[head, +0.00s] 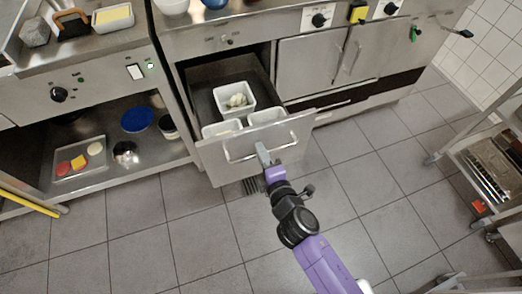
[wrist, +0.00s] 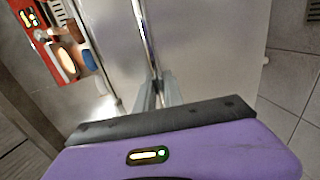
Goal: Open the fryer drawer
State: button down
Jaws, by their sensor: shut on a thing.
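The fryer drawer (head: 220,166) is a steel drawer pulled well out of the counter in the head view. White containers (head: 236,98) stand inside it, one holding pale food. A bar handle (head: 240,158) runs across its front. My gripper (head: 264,156) is at the right part of that handle, shut on it. In the wrist view, the gripper fingers (wrist: 157,92) close around the bar handle (wrist: 146,38), with the steel drawer front (wrist: 215,45) beside it. The exact contact between the fingertips is partly hidden.
Closed steel doors (head: 312,68) are right of the drawer. A shelf at left holds a tray (head: 80,172) and a blue lid (head: 138,119). A metal rack (head: 485,165) stands at right. The tiled floor (head: 150,235) before the drawer is mostly clear.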

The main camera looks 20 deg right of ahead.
jog(key=c, duration=1.5)
grip_release()
jog(key=shift+o, duration=0.2)
jog(key=v, duration=0.7)
jog(key=shift+s, duration=0.4)
